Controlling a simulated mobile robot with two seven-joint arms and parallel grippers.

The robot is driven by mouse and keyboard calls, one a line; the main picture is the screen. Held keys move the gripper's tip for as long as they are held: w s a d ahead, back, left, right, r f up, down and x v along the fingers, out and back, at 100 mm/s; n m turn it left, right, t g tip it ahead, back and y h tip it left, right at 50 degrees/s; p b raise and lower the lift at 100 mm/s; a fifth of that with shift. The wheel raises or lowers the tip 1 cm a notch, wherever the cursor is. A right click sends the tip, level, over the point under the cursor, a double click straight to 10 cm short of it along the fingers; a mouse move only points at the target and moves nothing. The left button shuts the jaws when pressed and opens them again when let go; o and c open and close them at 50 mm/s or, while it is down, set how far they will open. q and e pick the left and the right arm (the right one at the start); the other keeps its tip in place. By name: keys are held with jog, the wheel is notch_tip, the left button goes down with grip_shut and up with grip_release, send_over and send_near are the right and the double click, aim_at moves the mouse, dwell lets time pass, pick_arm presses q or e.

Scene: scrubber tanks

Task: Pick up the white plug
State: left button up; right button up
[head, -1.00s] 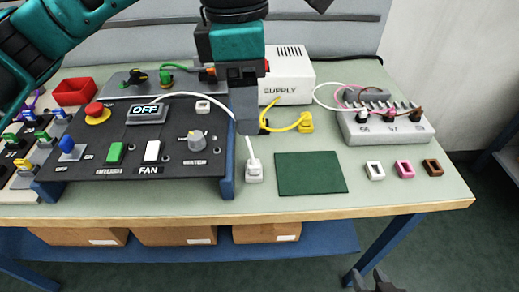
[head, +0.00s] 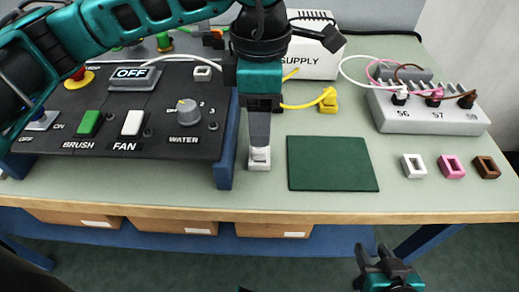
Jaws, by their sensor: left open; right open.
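The white plug (head: 259,160) stands on the bench between the control panel and the green mat. My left gripper (head: 260,150) points straight down over it, with its fingers at the plug's upper part. The jaws are open, and they hide much of the plug and its cable end. I cannot tell whether the fingers touch it. My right gripper (head: 388,270) is low at the bottom right, in front of the bench edge, open and empty.
The control panel (head: 190,140) with its blue side stands just left of the plug. The green mat (head: 332,164) lies to the right. A yellow plug (head: 328,102), the white supply box (head: 312,62) and a terminal block (head: 430,119) are behind. White (head: 414,166), pink (head: 452,166) and brown (head: 487,167) sockets lie at right.

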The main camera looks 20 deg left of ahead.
aim_at(259, 153)
pick_arm(q)
notch_tip(259, 153, down, 5)
jog(key=shift+s+f, duration=0.1)
dwell(0.3)
grip_shut()
dwell(0.4)
